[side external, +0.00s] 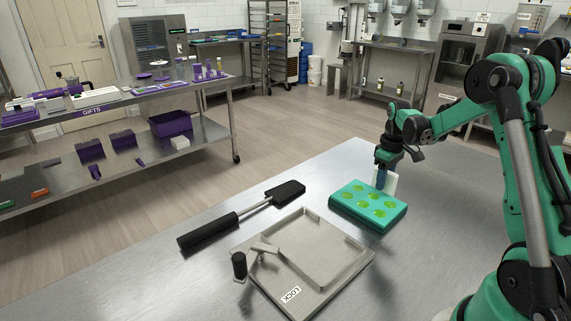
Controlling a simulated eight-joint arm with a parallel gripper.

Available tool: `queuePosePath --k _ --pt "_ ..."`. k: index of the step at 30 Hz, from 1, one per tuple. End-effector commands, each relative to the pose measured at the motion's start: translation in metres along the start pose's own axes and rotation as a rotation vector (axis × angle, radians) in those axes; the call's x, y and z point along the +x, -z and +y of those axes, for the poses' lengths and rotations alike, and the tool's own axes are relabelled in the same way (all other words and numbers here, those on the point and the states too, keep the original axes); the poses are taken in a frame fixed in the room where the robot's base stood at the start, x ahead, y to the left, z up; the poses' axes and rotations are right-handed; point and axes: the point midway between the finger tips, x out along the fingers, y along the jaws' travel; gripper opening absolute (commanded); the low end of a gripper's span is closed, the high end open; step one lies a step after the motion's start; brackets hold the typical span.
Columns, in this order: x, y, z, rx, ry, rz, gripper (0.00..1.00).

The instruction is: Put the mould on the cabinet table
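The mould (350,211) is a teal block with several yellow-green round cavities in its top. It lies flat on the steel table, to the right of a pale square frame. My gripper (384,182) points down at the mould's far edge, with a dark blue finger and a white plate-like piece showing there. I cannot tell whether the fingers touch or grip the mould, as the view is small and they overlap. No surface is clearly marked as the cabinet table.
The pale frame (356,267) has a raised rim, a black-knobbed lever (239,265) and a "LOCK" label. A black paddle-like tool (215,230) lies left of it. The steel table (300,182) is bare behind the mould. A gifts bench (150,97) stands at back left.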

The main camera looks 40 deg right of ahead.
Motion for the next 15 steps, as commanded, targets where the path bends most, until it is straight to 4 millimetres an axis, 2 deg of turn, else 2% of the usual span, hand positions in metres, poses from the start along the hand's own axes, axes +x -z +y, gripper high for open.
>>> queuePosePath --k 11,15 --pt "-0.002 0.000 0.000 0.000 0.000 0.000 0.55" --pt "-0.016 0.000 0.000 0.000 0.000 0.000 0.55"
